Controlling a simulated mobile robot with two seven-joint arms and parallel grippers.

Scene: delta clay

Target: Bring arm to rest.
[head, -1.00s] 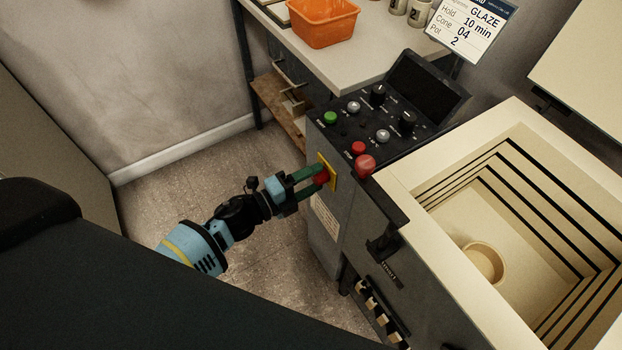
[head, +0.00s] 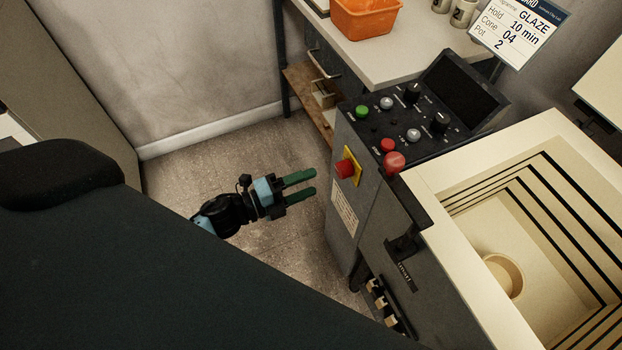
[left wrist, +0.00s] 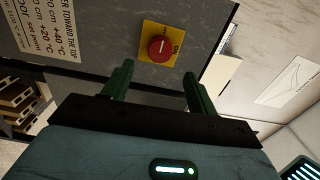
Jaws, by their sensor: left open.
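My left gripper (head: 312,183) is open and empty, with two green fingers. It hangs in free air to the left of the kiln's side, apart from it. A red switch knob (head: 345,168) on a yellow plate (head: 357,171) sits on that side, right of the fingertips. In the left wrist view the red knob (left wrist: 161,48) shows ahead, beyond the gap between the fingers (left wrist: 158,82). My right gripper is not in view.
The kiln (head: 480,187) stands open at the right with a round pot (head: 503,273) inside. Its control panel (head: 410,120) is behind the knob. A bench (head: 400,58) with an orange tub (head: 365,18) stands at the back. Bare floor (head: 240,150) lies around the gripper.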

